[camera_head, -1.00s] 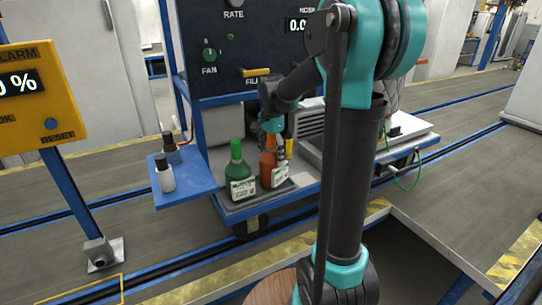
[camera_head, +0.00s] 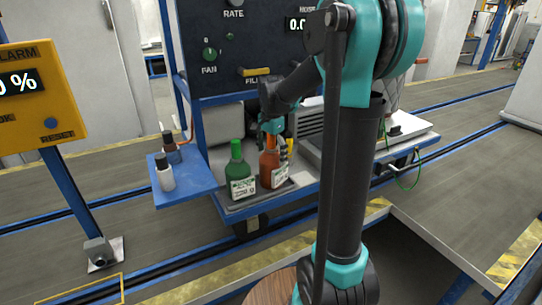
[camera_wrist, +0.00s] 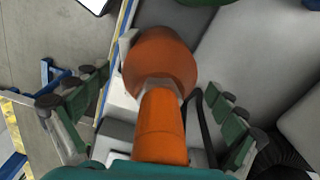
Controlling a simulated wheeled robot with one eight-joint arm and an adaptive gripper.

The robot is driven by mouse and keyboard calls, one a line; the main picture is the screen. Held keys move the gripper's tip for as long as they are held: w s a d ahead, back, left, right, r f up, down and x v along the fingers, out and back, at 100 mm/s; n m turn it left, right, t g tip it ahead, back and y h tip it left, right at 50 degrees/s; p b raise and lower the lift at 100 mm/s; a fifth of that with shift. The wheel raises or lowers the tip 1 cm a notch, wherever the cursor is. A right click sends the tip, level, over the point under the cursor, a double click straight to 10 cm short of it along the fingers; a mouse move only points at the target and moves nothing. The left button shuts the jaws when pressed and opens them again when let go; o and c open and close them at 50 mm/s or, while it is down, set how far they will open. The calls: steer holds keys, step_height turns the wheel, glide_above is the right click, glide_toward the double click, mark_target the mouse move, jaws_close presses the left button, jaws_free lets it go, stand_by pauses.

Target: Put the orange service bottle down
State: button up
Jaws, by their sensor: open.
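The orange service bottle (camera_head: 270,168) stands upright on the tray of the blue cart, just right of the green bottle (camera_head: 241,175). My gripper (camera_head: 272,126) is above it, around its neck and cap. In the wrist view the orange bottle (camera_wrist: 161,105) is seen from above between the fingers. The fingers of my gripper (camera_wrist: 155,115) are spread wide, with a gap on both sides of the bottle. The bottle's base is partly hidden by its own body in the wrist view.
A blue side shelf (camera_head: 186,188) at the left holds a white bottle (camera_head: 165,178) and a dark-capped one (camera_head: 171,152). A yellow object (camera_head: 288,147) stands close behind the orange bottle. The control panel (camera_head: 250,50) rises behind.

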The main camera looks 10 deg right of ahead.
step_height(320, 180, up, 12)
steer(key=shift+r, duration=0.1)
stand_by(0.4)
